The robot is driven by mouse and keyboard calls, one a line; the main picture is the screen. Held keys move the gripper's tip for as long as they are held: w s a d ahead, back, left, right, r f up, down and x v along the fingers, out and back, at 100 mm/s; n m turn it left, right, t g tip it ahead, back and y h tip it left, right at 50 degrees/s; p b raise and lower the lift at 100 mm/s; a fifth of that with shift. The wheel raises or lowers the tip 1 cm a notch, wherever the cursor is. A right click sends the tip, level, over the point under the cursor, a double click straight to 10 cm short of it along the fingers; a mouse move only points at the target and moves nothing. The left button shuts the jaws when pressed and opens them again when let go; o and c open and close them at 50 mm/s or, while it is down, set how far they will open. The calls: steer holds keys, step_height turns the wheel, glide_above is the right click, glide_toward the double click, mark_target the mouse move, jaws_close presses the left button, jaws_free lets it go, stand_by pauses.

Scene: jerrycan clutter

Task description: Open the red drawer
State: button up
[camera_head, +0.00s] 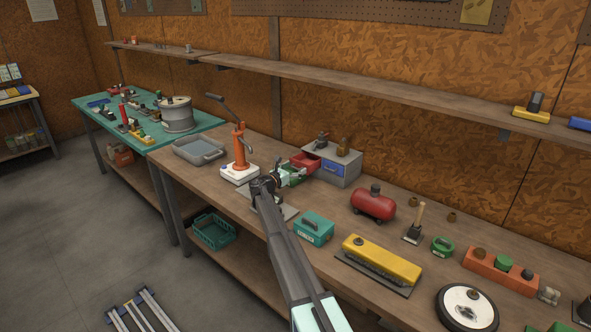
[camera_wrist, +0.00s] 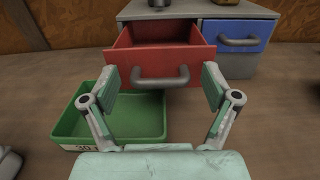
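The red drawer (camera_wrist: 162,62) is pulled partway out of the grey cabinet (camera_wrist: 186,10), and its empty inside shows in the wrist view. It also shows in the head view (camera_head: 304,162). Its grey bar handle (camera_wrist: 160,81) is on the front panel. My gripper (camera_wrist: 164,78) is open, with one finger at each side of the drawer front. The fingers do not close on the handle. In the head view my gripper (camera_head: 282,181) is in front of the cabinet, and my arm partly hides the bench there.
A blue drawer (camera_wrist: 236,47) is shut to the right of the red one. A green tray (camera_wrist: 110,130) lies on the bench below left of the red drawer. An orange pump (camera_head: 240,152) stands left of my gripper. A teal box (camera_head: 314,229) is to its right.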

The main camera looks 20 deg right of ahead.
step_height(320, 180, up, 10)
steer(key=shift+r, duration=0.1)
stand_by(0.7)
